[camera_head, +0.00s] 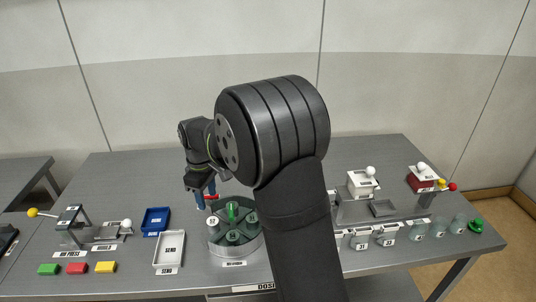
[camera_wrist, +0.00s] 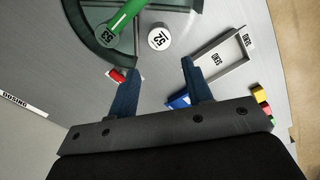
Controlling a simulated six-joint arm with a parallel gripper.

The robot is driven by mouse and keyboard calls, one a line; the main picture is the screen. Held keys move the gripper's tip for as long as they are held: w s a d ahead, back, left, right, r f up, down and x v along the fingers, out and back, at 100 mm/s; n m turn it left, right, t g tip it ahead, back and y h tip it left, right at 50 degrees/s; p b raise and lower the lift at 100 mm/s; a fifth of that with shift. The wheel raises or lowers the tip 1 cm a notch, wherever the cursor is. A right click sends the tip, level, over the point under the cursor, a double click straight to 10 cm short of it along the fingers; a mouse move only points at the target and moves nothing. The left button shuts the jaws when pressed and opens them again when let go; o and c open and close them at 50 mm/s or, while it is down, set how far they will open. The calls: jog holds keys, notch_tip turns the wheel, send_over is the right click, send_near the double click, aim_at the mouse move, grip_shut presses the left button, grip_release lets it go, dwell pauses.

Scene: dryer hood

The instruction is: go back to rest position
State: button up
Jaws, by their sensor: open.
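The white-capped piece also shows in the wrist view (camera_wrist: 160,38), beyond the fingertips. A small red part (camera_wrist: 115,76) shows beside the left finger; I cannot tell whether they touch. My arm hides the middle of the table.
A white SEND tray (camera_head: 169,250) and a blue tray (camera_head: 155,222) stand left of the holder. Green, red and yellow blocks (camera_head: 77,267) lie at the front left. Lever devices (camera_head: 362,184) and several glass jars (camera_head: 437,227) stand at the right. The back of the table is clear.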

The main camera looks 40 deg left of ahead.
aim_at(212, 220)
notch_tip(212, 220, down, 12)
jog(key=shift+f, duration=0.15)
jog(key=shift+r, duration=2.15)
